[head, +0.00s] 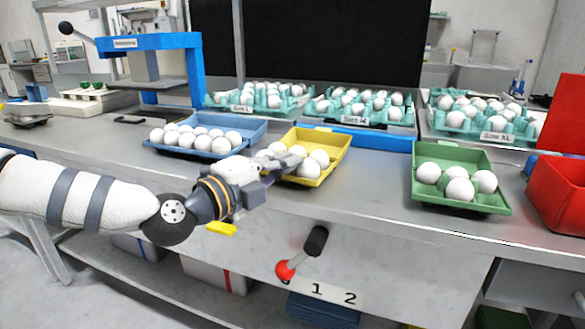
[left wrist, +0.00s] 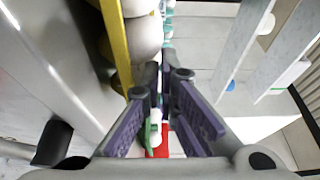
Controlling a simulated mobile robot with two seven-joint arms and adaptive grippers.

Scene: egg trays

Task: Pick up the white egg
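White eggs lie in the yellow tray (head: 335,142) at the middle of the bench in the head view. The clearest is the egg (head: 320,158) at the right; others are partly covered by my gripper. My left gripper (head: 288,164) reaches over the tray's left side in that view. In the left wrist view, my gripper's two purple-padded fingers (left wrist: 163,88) stand apart with a narrow gap, and nothing is held between them. White eggs (left wrist: 142,38) and the yellow rim (left wrist: 113,40) are just left of the fingertips. My right gripper is not in view.
A blue tray of eggs (head: 258,127) is at left and a green tray of eggs (head: 455,203) at right. Teal egg trays (head: 368,116) stand behind. A red bin (head: 560,190) is at far right. Clear bench lies between the yellow and green trays.

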